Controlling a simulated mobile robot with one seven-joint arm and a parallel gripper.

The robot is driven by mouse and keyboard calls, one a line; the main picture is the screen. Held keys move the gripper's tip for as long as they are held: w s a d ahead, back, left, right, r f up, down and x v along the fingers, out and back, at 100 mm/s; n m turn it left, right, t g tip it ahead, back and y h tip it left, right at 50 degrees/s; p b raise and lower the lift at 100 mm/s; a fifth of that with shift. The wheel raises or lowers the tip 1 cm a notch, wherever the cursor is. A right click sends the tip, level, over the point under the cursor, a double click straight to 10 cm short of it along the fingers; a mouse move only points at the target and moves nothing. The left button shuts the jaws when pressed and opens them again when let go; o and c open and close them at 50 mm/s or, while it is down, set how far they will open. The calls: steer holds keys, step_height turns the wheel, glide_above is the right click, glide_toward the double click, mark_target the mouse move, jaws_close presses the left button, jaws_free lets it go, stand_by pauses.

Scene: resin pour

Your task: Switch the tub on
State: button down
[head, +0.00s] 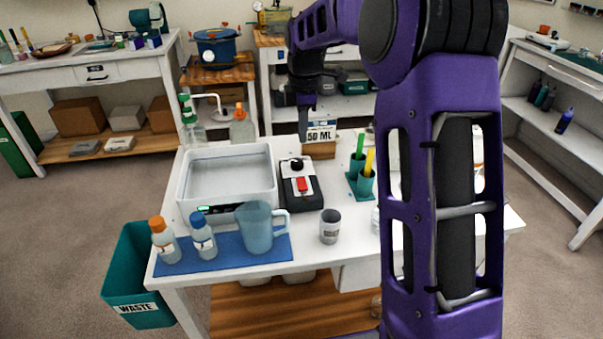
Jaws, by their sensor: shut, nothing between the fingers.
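The tub (273,165) is a pale rectangular basin with a clear-looking interior, on the left of the white table. A small dark panel with a green light (206,209) shows at its front edge, partly behind the bottles and jug. A black box with a red switch (302,185) and a round dark knob stands just right of the tub. My gripper (303,136) is shut and empty, pointing down behind the black box, near the "50 ML" sign. I cannot tell its exact height above the table.
An orange-capped bottle (164,240), a blue-capped bottle (203,236) and a blue jug (258,229) stand on a blue mat (226,260). A grey cup (330,227) and teal holder (364,186) stand to the right. A waste bin (128,282) is at front left. My arm hides the table's right side.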

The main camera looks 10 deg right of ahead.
mark_target(301, 180)
steer(key=f, duration=0.4)
steer(key=w+f+b, duration=0.1)
steer(key=f, duration=0.4)
steer(key=w+f+b, duration=0.1)
steer(key=f, duration=0.3)
steer(key=shift+f, duration=0.4)
steer(key=shift+r+p, duration=0.1)
steer(key=shift+p, duration=0.3)
steer(key=shift+w+g+p, duration=0.15)
steer(key=shift+g+p, duration=0.15)
steer(key=shift+p, duration=0.3)
steer(key=shift+f+b, duration=0.35)
steer(key=shift+s+r, duration=0.1)
steer(key=shift+s, duration=0.15)
steer(key=shift+s+r, duration=0.15)
steer(key=shift+s, duration=0.45)
